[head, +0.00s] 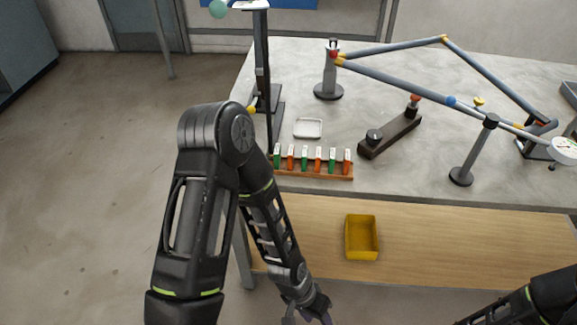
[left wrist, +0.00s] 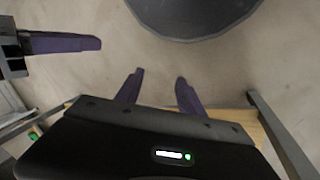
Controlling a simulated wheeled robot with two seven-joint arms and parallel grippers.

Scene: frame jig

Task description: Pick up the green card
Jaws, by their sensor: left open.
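Several upright cards stand in a row in a brown rack (head: 312,173) near the table's front edge in the head view. Green and orange cards alternate: a green card (head: 277,155) at the left end, another green card (head: 305,160) in the middle, and a green card (head: 332,163) toward the right. Each has a white patch at its top. My left gripper (head: 307,317) is at the bottom edge of the head view, well in front of the rack and empty. In the left wrist view its two purple fingers (left wrist: 158,88) are apart. A purple finger of what seems my right gripper (left wrist: 62,43) shows there too.
A yellow bin (head: 361,238) sits on the wooden shelf (head: 440,235) below the tabletop. A white tray (head: 308,128) lies behind the rack. A dark stand (head: 263,75) rises at left; a jointed rod frame (head: 400,78) spans the right.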

